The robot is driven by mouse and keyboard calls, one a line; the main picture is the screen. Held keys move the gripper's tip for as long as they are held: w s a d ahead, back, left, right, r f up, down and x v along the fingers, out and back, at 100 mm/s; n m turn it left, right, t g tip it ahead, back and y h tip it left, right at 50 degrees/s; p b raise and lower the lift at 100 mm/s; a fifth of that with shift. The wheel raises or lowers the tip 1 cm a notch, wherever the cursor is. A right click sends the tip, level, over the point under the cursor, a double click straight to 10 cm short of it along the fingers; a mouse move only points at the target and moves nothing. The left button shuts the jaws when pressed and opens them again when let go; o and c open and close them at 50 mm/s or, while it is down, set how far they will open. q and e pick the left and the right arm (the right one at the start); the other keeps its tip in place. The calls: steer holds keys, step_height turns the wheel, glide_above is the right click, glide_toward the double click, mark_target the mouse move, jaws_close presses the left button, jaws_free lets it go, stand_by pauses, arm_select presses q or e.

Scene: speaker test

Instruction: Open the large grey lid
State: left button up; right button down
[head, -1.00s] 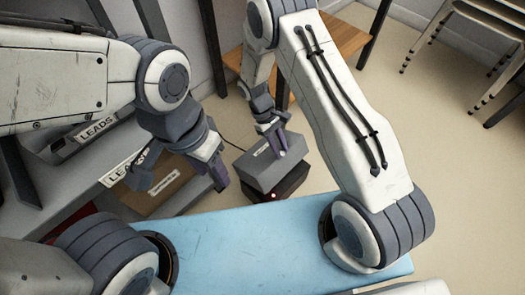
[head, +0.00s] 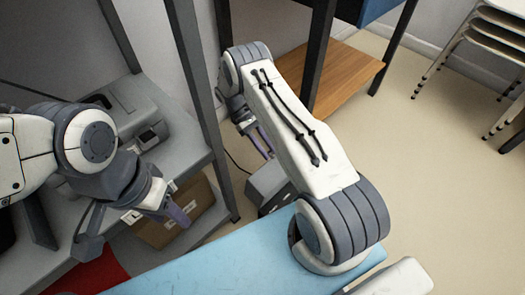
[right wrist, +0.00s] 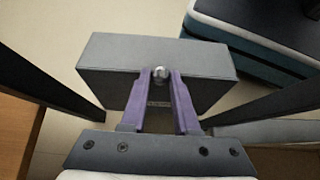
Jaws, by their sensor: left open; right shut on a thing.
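The large grey lid (head: 268,183) shows low beside the blue surface, partly hidden behind my right arm. A dark body (head: 275,205) shows just under it; I cannot tell whether there is a gap between them. In the right wrist view the grey lid (right wrist: 110,65) fills the middle, with a small silver knob (right wrist: 160,72) between the purple fingertips. My right gripper (right wrist: 160,80) is shut on this knob; it also shows in the head view (head: 264,148) above the lid. My left gripper (head: 176,213) is open and empty, apart from the lid, near a cardboard box.
A grey shelf unit (head: 190,160) with a grey case (head: 130,105) and a cardboard box (head: 180,222) stands at left. A blue surface (head: 225,258) lies in front. Stacked chairs (head: 488,45) are at the upper right. The floor (head: 440,170) at right is clear.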

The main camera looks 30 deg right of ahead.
steer(key=shift+w+a+f, duration=0.15)
steer(key=shift+w+f, duration=0.5)
steer(key=shift+w, duration=0.25)
steer(key=shift+a, duration=0.1)
steer(key=c, duration=0.7)
jaws_free()
steer(key=shift+w+r, duration=0.1)
steer(key=shift+r, duration=0.05)
steer(key=shift+v, duration=3.65)
